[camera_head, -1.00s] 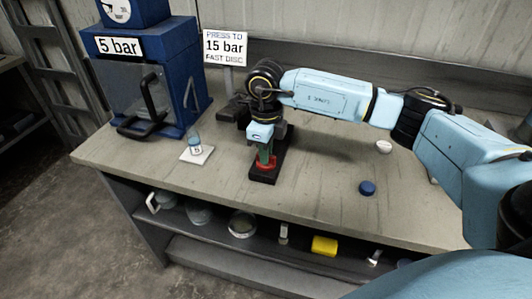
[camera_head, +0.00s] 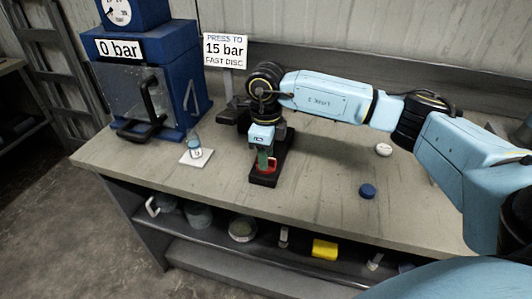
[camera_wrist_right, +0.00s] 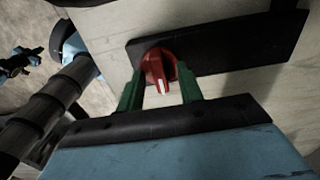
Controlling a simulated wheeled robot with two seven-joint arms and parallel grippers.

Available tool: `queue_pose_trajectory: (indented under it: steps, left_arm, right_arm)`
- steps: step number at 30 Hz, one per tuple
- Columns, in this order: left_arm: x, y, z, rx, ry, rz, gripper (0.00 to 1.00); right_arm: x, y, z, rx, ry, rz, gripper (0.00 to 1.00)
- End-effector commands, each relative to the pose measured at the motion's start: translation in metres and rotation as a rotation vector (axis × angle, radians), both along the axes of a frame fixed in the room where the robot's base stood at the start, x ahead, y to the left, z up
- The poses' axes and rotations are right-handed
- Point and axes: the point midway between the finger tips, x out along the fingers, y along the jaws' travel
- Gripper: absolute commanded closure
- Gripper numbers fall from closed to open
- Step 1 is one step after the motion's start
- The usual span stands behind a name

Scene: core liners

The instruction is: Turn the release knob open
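The red release knob (camera_head: 271,167) sits on a black base (camera_head: 263,181) on the bench. In the right wrist view the knob (camera_wrist_right: 159,66) has a narrow raised grip with a white mark pointing toward the gripper. My right gripper (camera_head: 265,159) is directly above it, pointing down. Its two green fingers (camera_wrist_right: 160,84) are apart, one on each side of the knob's grip, with gaps visible. The blue press (camera_head: 150,75) at the left reads 0 bar on its display (camera_head: 119,49). My left gripper is not seen in the head view.
A sign (camera_head: 224,50) reads "PRESS TO 15 bar FAST DISC". A small vial (camera_head: 194,145) stands on a white plate (camera_head: 197,158). A blue disc (camera_head: 367,191) and a white disc (camera_head: 383,149) lie right of the knob. A yellow block (camera_head: 324,249) is on the shelf below.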

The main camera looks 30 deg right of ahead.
Motion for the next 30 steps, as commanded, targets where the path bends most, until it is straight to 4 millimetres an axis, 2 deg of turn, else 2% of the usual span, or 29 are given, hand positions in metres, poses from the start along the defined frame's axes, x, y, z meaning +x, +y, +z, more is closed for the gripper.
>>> queue_pose_trajectory:
  steps: [7, 11, 24, 30]
  left_arm:
    - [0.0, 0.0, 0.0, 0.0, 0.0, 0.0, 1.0]
    - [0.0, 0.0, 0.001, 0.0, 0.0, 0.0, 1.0]
    - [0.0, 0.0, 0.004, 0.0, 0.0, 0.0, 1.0]
    - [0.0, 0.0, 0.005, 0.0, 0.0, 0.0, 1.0]
  right_arm:
    - [0.0, 0.0, 0.001, 0.0, 0.001, -0.001, 0.64]
    - [0.0, 0.0, 0.014, 0.0, -0.001, -0.001, 0.64]
    - [0.0, 0.0, 0.107, 0.0, -0.001, -0.001, 0.64]
    - [0.0, 0.0, 0.13, 0.001, -0.001, -0.001, 0.64]
